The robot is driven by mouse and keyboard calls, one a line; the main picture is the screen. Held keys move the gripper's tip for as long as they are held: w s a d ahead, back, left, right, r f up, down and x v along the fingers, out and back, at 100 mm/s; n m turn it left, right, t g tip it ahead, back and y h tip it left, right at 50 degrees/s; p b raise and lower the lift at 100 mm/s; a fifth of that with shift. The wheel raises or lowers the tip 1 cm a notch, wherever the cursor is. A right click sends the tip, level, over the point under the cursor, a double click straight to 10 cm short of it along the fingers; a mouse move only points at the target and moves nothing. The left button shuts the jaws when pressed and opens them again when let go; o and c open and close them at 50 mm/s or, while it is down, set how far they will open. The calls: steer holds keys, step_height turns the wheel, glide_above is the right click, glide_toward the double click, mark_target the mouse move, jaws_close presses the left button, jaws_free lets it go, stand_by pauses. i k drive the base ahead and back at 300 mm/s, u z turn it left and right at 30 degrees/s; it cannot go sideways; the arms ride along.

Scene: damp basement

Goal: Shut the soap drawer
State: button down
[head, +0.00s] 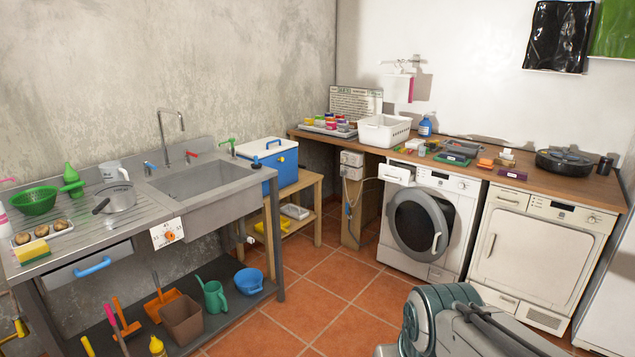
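The washing machine (462,209) stands under the wooden worktop at the back right, left of a second white machine. Its soap drawer (396,174) is at the top left of its front. The white drawer front juts out past the machine's face, so the drawer is open; how far out it is pulled is hard to judge. The inside of the drawer is not clearly visible. The round door below it has a dark window and a pale handle. My gripper is not in view; only grey and teal parts of my own body show at the bottom right.
The wooden worktop (590,188) above holds a white basket (384,131), small boxes and a black pan (564,162). A metal sink unit (214,194) stands left, with a blue cooler (268,160) beyond it. The tiled floor (322,290) before the washing machine is clear.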

mark_target(396, 173)
steer(key=z, duration=0.15)
steer(key=i, duration=2)
steer(key=z, duration=0.7)
steer(key=i, duration=1.95)
steer(key=z, duration=0.4)
